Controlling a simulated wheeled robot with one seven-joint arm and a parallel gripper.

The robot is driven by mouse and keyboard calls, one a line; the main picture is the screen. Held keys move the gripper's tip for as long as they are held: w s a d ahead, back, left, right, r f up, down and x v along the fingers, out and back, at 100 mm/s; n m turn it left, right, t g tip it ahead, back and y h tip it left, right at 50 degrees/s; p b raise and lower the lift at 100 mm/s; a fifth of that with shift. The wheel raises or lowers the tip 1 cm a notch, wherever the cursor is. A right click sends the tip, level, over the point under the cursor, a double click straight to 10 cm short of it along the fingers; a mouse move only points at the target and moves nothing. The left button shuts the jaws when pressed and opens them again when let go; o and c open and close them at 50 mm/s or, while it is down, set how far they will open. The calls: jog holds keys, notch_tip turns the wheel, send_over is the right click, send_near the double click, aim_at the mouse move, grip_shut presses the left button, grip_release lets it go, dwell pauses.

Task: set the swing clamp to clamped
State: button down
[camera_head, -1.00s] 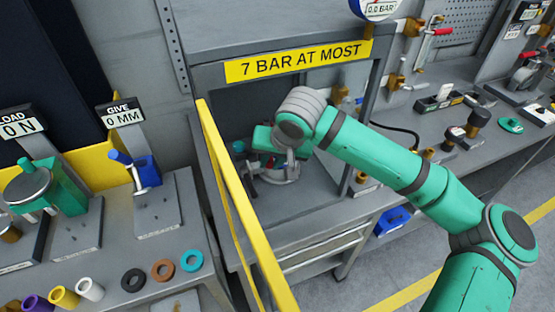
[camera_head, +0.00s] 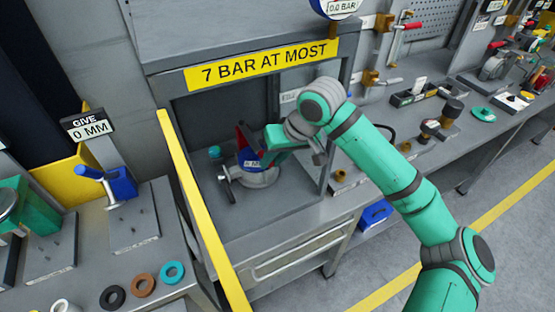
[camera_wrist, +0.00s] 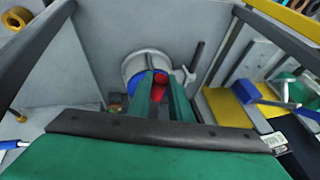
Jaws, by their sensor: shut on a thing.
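A round grey fixture (camera_head: 262,180) with a blue part (camera_head: 248,157) and an upright red piece (camera_head: 242,138) stands inside the bay under the yellow sign. A teal knob (camera_head: 215,152) and a dark post are at its left. I cannot tell for certain which part is the swing clamp's arm. My gripper (camera_head: 266,152) reaches in from the right, at the fixture's right side. In the wrist view, the two green fingers of my gripper (camera_wrist: 160,85) close about a red part (camera_wrist: 160,77) in front of the grey ring (camera_wrist: 147,58). The fingers partly hide the fixture.
The bay has a grey frame, and a yellow rail (camera_head: 201,210) at its left. A yellow sign (camera_head: 262,65) reads 7 BAR AT MOST. A blue lever fixture (camera_head: 122,182) and several rings stand on the left bench. Tools line the right bench.

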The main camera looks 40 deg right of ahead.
jog(key=shift+d, duration=0.25)
jog(key=c, duration=1.6)
grip_release()
jog(key=shift+s, duration=0.1)
jog(key=shift+a, duration=0.1)
jog(key=shift+r, duration=0.15)
jog(key=v, duration=1)
jog(key=shift+r, duration=0.25)
